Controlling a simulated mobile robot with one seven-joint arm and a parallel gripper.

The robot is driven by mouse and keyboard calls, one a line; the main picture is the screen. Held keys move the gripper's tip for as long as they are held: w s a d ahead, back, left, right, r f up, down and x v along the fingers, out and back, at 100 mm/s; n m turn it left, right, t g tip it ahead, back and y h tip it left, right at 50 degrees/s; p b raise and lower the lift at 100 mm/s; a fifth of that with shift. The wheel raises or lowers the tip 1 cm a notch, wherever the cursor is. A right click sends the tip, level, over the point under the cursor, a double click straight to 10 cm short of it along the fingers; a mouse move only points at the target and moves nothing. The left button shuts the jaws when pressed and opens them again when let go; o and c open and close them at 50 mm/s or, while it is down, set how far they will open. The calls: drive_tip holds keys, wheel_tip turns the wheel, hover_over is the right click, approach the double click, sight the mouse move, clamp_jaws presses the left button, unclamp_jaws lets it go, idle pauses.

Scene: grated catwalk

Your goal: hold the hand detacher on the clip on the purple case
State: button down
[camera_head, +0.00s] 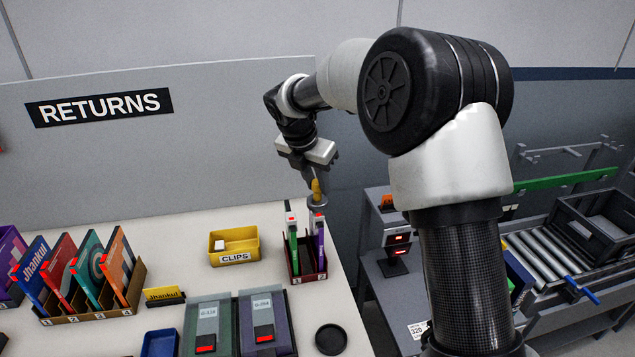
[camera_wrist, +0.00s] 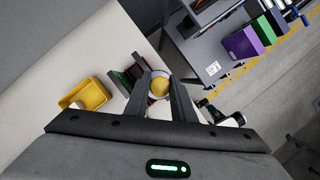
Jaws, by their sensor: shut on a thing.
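My gripper (camera_head: 316,183) is shut on the hand detacher (camera_head: 317,200), a grey cup-like piece with a yellow top. In the wrist view the detacher (camera_wrist: 159,84) sits between my two fingers. The purple case (camera_head: 320,240) stands upright in the right slot of a small dark red rack (camera_head: 306,276). The detacher is at the top end of this case, over its clip (camera_head: 318,215), which shows only in part. I cannot tell whether they touch. In the wrist view the detacher and fingers hide the purple case.
A green case (camera_head: 292,238) with a white and red clip stands in the rack's left slot. A yellow CLIPS bin (camera_head: 236,247) is to the left. Flat cases (camera_head: 264,320) and a black round dish (camera_head: 330,339) lie in front. A grey stand (camera_head: 388,262) is to the right.

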drive_tip(key=shift+f, duration=0.6)
drive_tip(key=shift+r, duration=0.1)
idle(0.3)
wheel_tip(320, 180, up, 4)
drive_tip(key=p, duration=0.4)
drive_tip(key=shift+r, duration=1.45)
